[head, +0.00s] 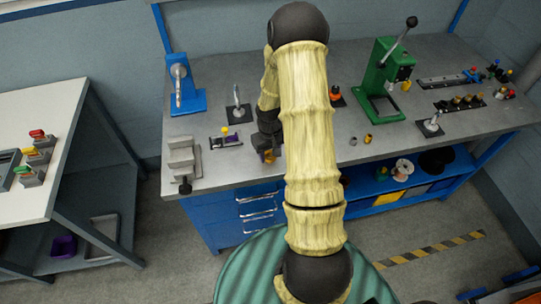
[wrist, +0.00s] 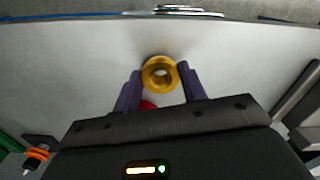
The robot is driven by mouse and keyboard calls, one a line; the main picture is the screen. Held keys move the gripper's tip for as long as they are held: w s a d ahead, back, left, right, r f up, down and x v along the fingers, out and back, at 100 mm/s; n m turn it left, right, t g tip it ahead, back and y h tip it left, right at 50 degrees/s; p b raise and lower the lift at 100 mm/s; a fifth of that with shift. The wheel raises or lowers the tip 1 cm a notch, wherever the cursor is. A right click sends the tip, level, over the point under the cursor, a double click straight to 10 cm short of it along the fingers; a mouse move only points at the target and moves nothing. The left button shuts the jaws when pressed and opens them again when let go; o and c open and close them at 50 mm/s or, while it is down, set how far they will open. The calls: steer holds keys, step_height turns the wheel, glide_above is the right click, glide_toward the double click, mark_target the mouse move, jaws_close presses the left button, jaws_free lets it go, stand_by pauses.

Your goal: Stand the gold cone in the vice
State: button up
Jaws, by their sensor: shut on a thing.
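The gold cone (wrist: 160,62) shows in the wrist view as a round ring with a hole, between the two purple fingertips of my gripper (wrist: 159,87). My gripper is shut on it. In the head view my gripper (head: 266,155) is over the front left of the bench, and only a small gold bit of the cone shows there. The grey vice (head: 184,158) with a dark handle stands at the bench's front left corner, to the left of my gripper and apart from it. A grey edge at the right of the wrist view may be the vice.
A blue stand (head: 186,100), a small black plate with a post (head: 238,112) and a small tray (head: 226,140) stand near the vice. A green press (head: 385,80) is further right. Small grey and gold pieces (head: 368,138) stand on the bench right of my arm.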

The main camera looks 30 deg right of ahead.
step_height(320, 180, up, 9)
steer(key=b, duration=0.1)
steer(key=shift+b, duration=0.35)
stand_by(0.5)
